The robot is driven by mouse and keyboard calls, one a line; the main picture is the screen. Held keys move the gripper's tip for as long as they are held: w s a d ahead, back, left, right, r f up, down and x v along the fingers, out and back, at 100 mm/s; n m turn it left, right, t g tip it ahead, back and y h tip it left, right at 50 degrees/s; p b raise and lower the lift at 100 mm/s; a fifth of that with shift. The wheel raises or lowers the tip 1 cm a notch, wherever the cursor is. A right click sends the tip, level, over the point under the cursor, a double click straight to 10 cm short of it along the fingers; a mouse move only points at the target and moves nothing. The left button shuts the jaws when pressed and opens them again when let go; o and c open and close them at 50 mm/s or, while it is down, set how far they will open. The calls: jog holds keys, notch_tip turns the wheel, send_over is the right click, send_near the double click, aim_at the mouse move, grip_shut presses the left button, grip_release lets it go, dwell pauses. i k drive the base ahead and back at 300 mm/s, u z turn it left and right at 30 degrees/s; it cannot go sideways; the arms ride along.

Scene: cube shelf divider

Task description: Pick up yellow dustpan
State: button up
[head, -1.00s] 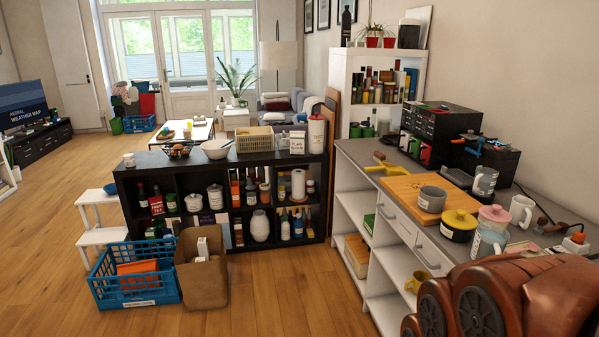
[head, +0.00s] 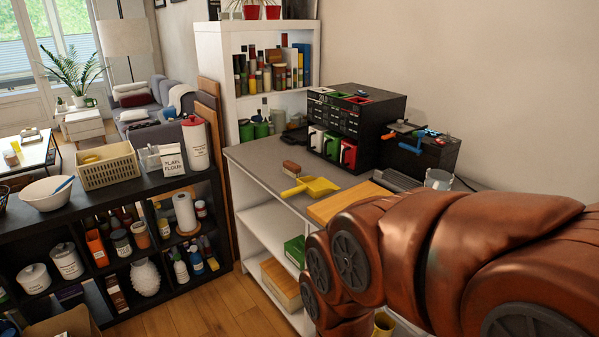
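The yellow dustpan (head: 314,186) lies on the grey counter, near its front edge, with its handle pointing left and down toward that edge. A brown brush or block (head: 291,168) lies just behind its handle. My reddish-brown arm fills the lower right of the head view and covers part of the counter. My gripper is not visible, so I cannot see whether it holds anything.
A wooden board (head: 345,202) lies right of the dustpan, partly hidden by my arm. A black drawer cabinet (head: 375,115) stands behind on the grey counter (head: 256,158). A black cube shelf (head: 120,190) stands at left. Wooden floor shows between shelf and counter.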

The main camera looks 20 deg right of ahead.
aim_at(319, 187)
jog(key=z, duration=0.1)
jog(key=i, duration=1.3)
jog(key=z, duration=0.15)
